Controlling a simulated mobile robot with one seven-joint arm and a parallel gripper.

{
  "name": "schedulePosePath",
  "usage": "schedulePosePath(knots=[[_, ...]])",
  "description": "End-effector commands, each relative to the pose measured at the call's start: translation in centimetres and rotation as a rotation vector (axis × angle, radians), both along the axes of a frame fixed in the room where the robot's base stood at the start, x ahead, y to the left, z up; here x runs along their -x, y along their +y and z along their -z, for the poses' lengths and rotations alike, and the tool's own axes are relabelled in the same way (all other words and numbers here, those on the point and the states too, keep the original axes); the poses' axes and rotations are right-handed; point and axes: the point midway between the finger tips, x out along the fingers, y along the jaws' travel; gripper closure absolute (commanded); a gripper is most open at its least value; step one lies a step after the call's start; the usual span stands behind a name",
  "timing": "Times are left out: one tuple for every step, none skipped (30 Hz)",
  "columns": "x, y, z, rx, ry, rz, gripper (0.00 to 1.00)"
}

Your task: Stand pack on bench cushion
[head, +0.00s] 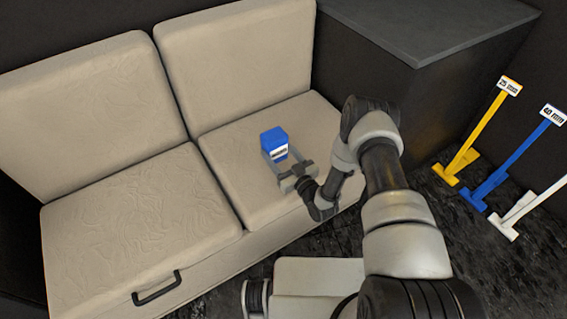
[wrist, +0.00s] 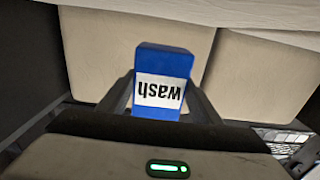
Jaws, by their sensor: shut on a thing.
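The pack is a small blue box (head: 273,139) with a white label, over the right seat cushion in the head view. In the wrist view the pack (wrist: 163,65) shows its label, reading "wash", upside down. My gripper (head: 286,163) is shut on the pack, with a finger on each side of it. The bench cushion (head: 235,150) is the beige right seat of the bench. The pack looks upright; I cannot tell whether its base touches the cushion, as my gripper hides the lower part.
A left seat cushion (head: 130,230) lies beside it, with backrests (head: 240,60) behind. A dark cabinet (head: 420,30) stands at the right. Yellow (head: 480,135), blue (head: 515,165) and white (head: 530,205) tools stand on the right floor. The seat around the pack is clear.

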Motion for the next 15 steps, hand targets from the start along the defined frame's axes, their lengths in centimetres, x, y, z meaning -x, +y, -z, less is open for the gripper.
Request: schedulePosePath(knots=[[0.0, 0.0, 0.9, -0.001, -0.001, 0.000, 0.67], [0.0, 0.0, 1.1, -0.001, -0.001, 0.000, 0.67], [0.0, 0.0, 1.4, -0.001, -0.001, 0.000, 0.67], [0.0, 0.0, 1.5, -0.001, -0.001, 0.000, 0.67], [0.0, 0.0, 1.7, -0.001, -0.001, 0.000, 0.67], [0.0, 0.0, 2.0, -0.001, -0.001, 0.000, 0.67], [0.0, 0.0, 2.3, -0.001, -0.001, 0.000, 0.67], [0.0, 0.0, 2.7, -0.001, -0.001, 0.000, 0.67], [0.0, 0.0, 3.4, -0.001, 0.001, 0.000, 0.67], [0.0, 0.0, 3.9, -0.001, 0.001, 0.000, 0.67], [0.0, 0.0, 4.3, -0.001, 0.001, 0.000, 0.67], [0.0, 0.0, 4.9, -0.001, 0.001, 0.000, 0.67], [0.0, 0.0, 5.2, -0.001, 0.001, 0.000, 0.67], [0.0, 0.1, 5.3, -0.001, 0.000, 0.000, 0.67], [-0.1, 0.0, 5.2, -0.001, 0.000, 0.000, 0.67]])
